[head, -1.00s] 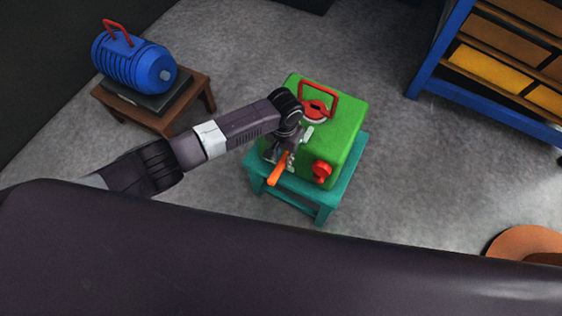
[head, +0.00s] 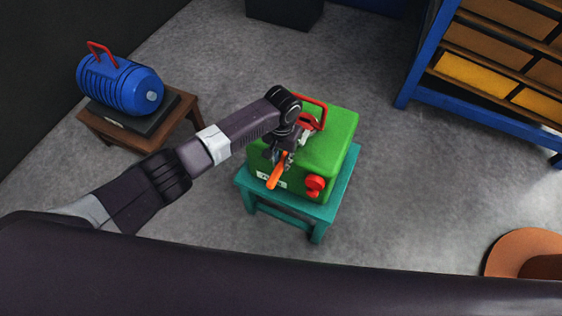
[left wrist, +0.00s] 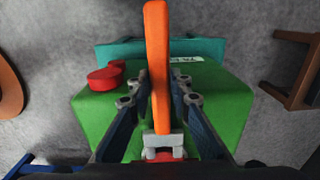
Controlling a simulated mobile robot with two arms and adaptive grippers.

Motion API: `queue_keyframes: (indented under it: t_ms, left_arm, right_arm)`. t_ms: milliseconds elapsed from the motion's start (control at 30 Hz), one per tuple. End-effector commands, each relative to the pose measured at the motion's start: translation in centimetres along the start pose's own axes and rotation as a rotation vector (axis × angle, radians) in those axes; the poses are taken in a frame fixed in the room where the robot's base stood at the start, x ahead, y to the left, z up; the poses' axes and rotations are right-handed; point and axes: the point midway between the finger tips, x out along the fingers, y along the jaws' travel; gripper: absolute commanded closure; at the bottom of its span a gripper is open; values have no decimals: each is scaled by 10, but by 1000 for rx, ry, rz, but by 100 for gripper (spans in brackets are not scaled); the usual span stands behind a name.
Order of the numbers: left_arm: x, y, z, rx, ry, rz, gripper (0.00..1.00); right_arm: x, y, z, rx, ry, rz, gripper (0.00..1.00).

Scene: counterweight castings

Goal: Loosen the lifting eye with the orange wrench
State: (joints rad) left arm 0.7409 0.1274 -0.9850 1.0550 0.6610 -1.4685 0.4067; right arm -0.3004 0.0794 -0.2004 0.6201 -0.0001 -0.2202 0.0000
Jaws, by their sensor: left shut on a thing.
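My left gripper (head: 285,155) is shut on the orange wrench (head: 275,172), above the top of the green casting (head: 335,133). In the left wrist view the orange handle (left wrist: 158,65) stands between the two fingers (left wrist: 157,100). The wrench's grey head (left wrist: 163,145) is at the red lifting eye (left wrist: 165,156), low in that view. In the head view the lifting eye (head: 318,103) is partly hidden by my arm and the wrench head. I cannot tell whether the head is seated around it. My right gripper is not in view.
The casting sits on a teal stool (head: 290,207) and has a red knob (head: 315,186) on its front. A blue ribbed casting (head: 118,84) stands on a brown table (head: 150,138) at left. A blue shelf rack (head: 425,60) is at upper right. Grey floor lies between.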

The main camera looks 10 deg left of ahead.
Motion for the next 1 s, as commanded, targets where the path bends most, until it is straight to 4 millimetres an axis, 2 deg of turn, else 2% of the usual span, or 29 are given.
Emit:
queue_keyframes:
  t_ms: [1000]
  left_arm:
    - [-1,24,-2,-123,1,1,100]
  right_arm:
    - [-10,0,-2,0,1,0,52]
